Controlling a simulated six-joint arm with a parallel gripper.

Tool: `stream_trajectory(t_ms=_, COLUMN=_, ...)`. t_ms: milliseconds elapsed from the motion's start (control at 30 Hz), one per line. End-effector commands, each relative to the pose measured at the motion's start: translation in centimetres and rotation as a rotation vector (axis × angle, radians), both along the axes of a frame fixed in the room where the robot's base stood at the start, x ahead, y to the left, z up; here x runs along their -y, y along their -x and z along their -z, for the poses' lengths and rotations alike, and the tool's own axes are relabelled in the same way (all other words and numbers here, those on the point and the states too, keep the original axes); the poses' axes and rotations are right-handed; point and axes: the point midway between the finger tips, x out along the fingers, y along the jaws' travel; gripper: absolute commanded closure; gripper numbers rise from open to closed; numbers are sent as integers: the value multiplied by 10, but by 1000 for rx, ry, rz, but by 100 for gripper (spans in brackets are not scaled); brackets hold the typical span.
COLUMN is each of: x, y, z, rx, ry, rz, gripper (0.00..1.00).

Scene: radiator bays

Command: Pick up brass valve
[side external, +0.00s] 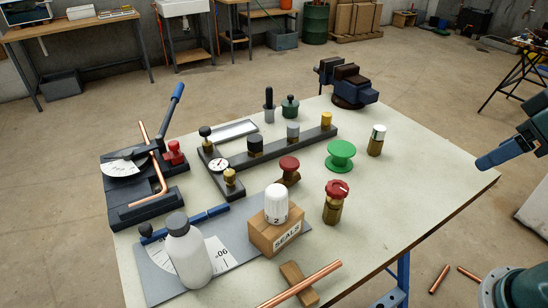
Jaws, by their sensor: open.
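A brass valve (333,210) with a round red knob stands upright on the pale workbench, right of the SEALS box. A second brass-bodied piece (375,148) with a white and green cap stands upright farther back, near the bench's right edge. A red-knobbed piece (289,170) with a brown base stands left of the first valve.
A cardboard SEALS box (275,236) with a white numbered knob (276,204) on it stands left of the red-knobbed valve. A green spool (341,155) stands behind it. A copper pipe (300,285) lies on a wooden block in front. The bench's right side is clear.

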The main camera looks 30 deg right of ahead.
Motion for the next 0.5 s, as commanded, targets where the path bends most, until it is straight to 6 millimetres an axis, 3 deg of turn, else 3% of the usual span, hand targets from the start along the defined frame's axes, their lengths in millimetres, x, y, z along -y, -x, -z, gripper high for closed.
stream_trajectory(t_ms=100, x=0, y=0, z=0, rx=0, ry=0, rz=0, gripper=30)
stream_trajectory(t_ms=500, x=-2, y=-4, z=-3, rx=-3, ry=-11, rz=9, gripper=30)
